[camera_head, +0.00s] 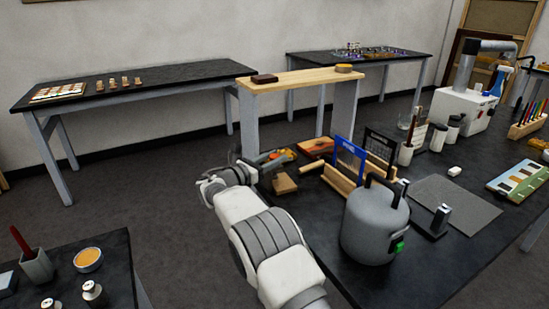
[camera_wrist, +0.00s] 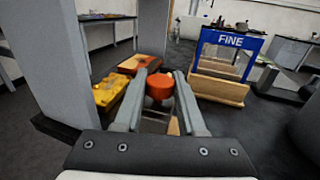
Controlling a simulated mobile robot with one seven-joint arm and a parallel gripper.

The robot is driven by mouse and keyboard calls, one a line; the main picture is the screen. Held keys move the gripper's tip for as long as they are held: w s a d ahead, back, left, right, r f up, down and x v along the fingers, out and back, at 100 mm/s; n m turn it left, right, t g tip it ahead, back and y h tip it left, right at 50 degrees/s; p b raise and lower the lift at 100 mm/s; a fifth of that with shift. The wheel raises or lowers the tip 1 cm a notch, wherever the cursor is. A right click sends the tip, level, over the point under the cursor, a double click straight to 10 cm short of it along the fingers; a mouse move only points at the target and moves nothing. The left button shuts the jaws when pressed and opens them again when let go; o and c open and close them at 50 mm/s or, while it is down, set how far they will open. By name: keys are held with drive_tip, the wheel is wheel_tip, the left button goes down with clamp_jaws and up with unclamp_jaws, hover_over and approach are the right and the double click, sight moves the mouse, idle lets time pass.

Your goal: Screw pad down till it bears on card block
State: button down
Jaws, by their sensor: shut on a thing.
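My gripper (camera_head: 268,160) is at the near left edge of the long dark bench. In the wrist view its two fingers (camera_wrist: 162,82) stand on either side of a round orange-red knob (camera_wrist: 160,88), and they are shut on it. A small tan block (camera_head: 285,184) shows just below the gripper in the head view and may be the card block. A tan piece (camera_wrist: 173,127) shows partly between the fingers in the wrist view. The pad and its screw are hidden, so I cannot tell whether the pad touches the block.
A yellow piece (camera_wrist: 108,92) and an orange board (camera_head: 316,147) lie close by. A blue frame marked FINE (camera_head: 349,160) stands in a wooden holder to the right. A grey canister (camera_head: 375,225) stands nearer. Grey uprights of a wooden-topped stand (camera_head: 300,75) rise behind.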

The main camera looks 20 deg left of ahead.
drive_tip(key=shift+m+g+h, duration=0.3)
drive_tip(key=shift+m+h, duration=0.1)
drive_tip(key=shift+h, duration=0.2)
drive_tip(key=c, duration=0.5)
unclamp_jaws()
drive_tip(key=p+v, duration=0.1)
drive_tip(key=v, duration=1.6)
drive_tip(key=shift+s, duration=0.2)
